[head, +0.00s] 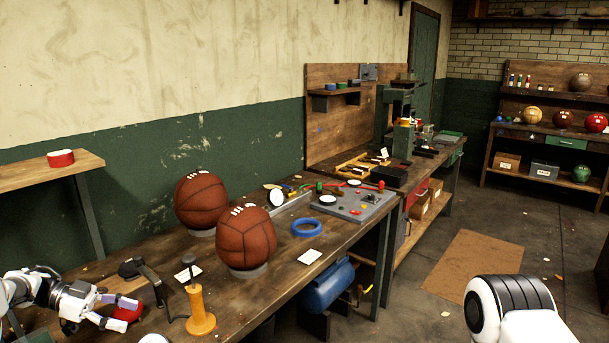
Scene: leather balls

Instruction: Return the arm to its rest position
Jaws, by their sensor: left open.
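My left gripper (122,314) is at the lower left of the head view, low over the near end of the workbench (290,272). Its fingers are spread apart. A small red rounded object (128,309) shows at the fingertips; I cannot tell whether they touch it. Part of my right arm (508,306), a white and black link, shows at the lower right. The right gripper is outside the view. Two brown leather balls (201,198) (246,240) rest on low round stands on the bench, to the right of and beyond my left gripper.
A yellow-handled tool (199,312) stands upright just right of the left gripper, beside a dark strap-like tool (146,277). A blue ring (306,227) and a grey board (353,202) lie farther along. A shelf with red tape (60,158) is above left.

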